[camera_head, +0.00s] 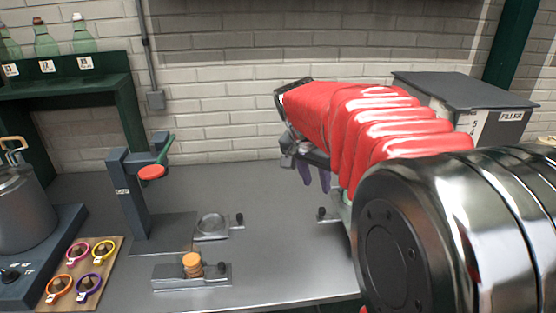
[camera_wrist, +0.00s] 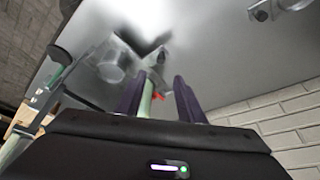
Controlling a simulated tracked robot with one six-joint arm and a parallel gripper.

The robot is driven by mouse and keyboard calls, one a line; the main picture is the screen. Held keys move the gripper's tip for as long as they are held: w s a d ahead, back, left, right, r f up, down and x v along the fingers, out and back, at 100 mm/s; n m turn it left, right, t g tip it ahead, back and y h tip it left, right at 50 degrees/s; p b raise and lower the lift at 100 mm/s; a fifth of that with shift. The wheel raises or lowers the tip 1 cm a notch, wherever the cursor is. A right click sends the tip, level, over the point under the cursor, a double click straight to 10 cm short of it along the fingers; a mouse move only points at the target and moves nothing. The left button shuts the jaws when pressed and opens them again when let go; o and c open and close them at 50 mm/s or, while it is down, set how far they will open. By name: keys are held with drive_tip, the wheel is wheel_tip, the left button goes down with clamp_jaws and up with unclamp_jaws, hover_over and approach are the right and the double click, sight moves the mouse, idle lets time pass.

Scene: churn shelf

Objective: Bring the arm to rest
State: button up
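My gripper (camera_head: 314,177) hangs from the end of my red-sleeved arm, above the right part of the grey worktop (camera_head: 275,210). Its purple fingers point down and stand apart, with the worktop below them. In the wrist view my gripper (camera_wrist: 160,80) shows its two fingers with a gap between them. A pale green strip runs beside the left finger, and a small red spot shows in the gap; I cannot tell what either is. I see nothing clearly held. The sleeve and a large shiny joint of mine hide the right part of the worktop.
A dark press with a red disc (camera_head: 151,172) stands left of centre. Before it are a round metal holder (camera_head: 212,226) and a fixture with an orange stack (camera_head: 192,265). A pot (camera_head: 22,210) and ringed tags are left, green bottles (camera_head: 46,40) shelved above; a filler box (camera_head: 465,90) stands behind.

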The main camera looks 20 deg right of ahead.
drive_tip(key=s+a+f+n+t+y, duration=0.1)
drive_tip(key=s+a+f+n+y, duration=0.1)
drive_tip(key=s+a+n, duration=0.4)
drive_tip(key=s+a+f+n+t+y, duration=0.1)
drive_tip(key=s+a+n, duration=0.5)
drive_tip(key=s+a, duration=0.7)
drive_tip(key=shift+s+a+f+t+y, duration=0.2)
drive_tip(key=shift+a+f+t+y, duration=0.25)
drive_tip(key=shift+t, duration=0.35)
